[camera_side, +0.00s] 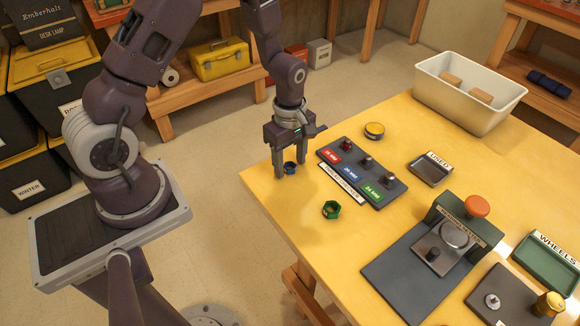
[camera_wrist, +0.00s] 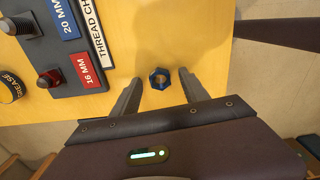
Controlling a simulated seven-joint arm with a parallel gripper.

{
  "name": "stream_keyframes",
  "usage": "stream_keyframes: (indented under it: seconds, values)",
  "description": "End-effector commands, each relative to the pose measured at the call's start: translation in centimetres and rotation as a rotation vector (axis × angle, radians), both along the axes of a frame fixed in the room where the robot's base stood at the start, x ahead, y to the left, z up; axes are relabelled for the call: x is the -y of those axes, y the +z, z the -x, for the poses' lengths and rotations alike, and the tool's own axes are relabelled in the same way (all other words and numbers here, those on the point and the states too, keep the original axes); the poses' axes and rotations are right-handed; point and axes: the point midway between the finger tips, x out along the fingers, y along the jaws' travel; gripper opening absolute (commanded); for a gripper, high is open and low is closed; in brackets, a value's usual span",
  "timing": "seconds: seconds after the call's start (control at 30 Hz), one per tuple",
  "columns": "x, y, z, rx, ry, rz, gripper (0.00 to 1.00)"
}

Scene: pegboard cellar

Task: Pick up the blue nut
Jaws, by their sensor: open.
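The blue nut (camera_side: 290,168) lies on the yellow table near its left corner. In the wrist view the blue nut (camera_wrist: 160,78) shows as a six-sided ring with a hole, close to the table edge. My gripper (camera_side: 290,172) points down over it, with its fingers open on either side of the nut. In the wrist view my gripper (camera_wrist: 158,80) has its two fingertips apart, with the nut between them near the tips. I see gaps between nut and fingers there. Whether the fingertips touch the table is unclear.
A thread checker board (camera_side: 385,188) with several posts stands right of the nut. A green nut (camera_side: 331,209) lies in front of it. A grease tin (camera_side: 374,130), a tray marked used (camera_side: 431,180) and a white bin (camera_side: 440,99) are farther right. Table edges are near the blue nut.

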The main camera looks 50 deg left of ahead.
Motion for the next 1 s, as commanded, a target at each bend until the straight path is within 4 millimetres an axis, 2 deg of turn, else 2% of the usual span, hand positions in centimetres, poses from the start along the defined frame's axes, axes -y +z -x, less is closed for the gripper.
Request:
stream_keyframes:
  seconds: [0.13,0.17,0.4,0.73,1.0]
  values:
    - [0.0,0.0,0.0,0.001,0.0,0.0,0.53]
    - [0.0,0.0,0.0,0.001,-0.001,0.0,0.49]
    - [0.0,0.1,0.0,0.0,-0.001,0.0,0.02]
    - [0.0,0.6,-0.1,0.002,-0.001,-0.001,0.0]
    - [0.0,7.1,-0.2,0.008,-0.002,-0.002,0.0]
